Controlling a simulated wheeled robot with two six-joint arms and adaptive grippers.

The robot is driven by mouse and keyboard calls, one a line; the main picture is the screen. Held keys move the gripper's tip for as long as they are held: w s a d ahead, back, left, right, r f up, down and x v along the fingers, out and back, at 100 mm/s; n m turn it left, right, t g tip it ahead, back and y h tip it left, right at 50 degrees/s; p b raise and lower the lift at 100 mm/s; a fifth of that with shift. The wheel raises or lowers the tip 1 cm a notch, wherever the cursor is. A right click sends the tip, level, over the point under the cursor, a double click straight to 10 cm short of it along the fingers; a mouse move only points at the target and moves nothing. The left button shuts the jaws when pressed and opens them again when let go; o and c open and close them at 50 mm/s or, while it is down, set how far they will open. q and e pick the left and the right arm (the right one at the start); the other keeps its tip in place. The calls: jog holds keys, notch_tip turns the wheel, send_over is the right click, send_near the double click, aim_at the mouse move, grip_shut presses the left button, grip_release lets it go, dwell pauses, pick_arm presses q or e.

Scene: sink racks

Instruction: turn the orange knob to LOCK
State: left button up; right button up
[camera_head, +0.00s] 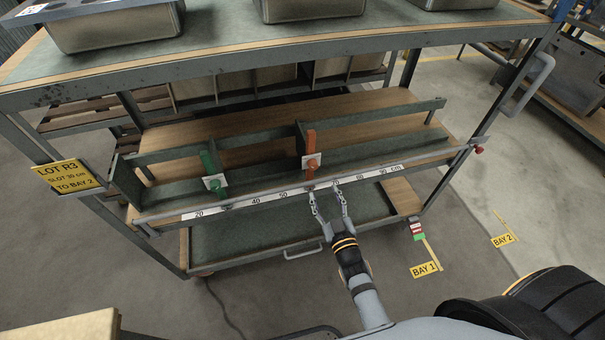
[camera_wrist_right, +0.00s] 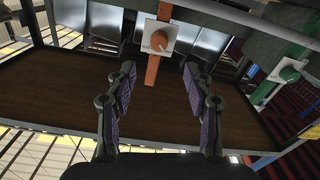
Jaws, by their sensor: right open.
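The orange knob (camera_head: 312,163) sits on a pale square plate on an upright orange slide (camera_head: 310,140) on the cart's middle shelf. It also shows in the right wrist view (camera_wrist_right: 158,41), top centre, with its orange post below it. Its markings are too small to read. My right gripper (camera_head: 328,198) is open and empty, just in front of the ruler strip and apart from the knob. In the right wrist view its two fingers (camera_wrist_right: 158,90) are spread, with the knob beyond the gap between them. My left gripper is not in view.
A green slide (camera_head: 208,165) with a green knob (camera_head: 217,184) stands left of the orange one. A ruler strip (camera_head: 265,200) runs along the shelf front. A yellow "LOT R3, slot 30 cm, to Bay 2" sign (camera_head: 68,177) hangs left. Metal bins (camera_head: 115,27) stand above.

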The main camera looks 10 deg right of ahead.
aim_at(314, 168)
jog(key=w, duration=1)
jog(key=shift+w+a, duration=0.1)
jog(key=shift+w, duration=0.15)
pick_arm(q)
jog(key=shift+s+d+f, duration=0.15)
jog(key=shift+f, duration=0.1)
pick_arm(e)
grip_shut()
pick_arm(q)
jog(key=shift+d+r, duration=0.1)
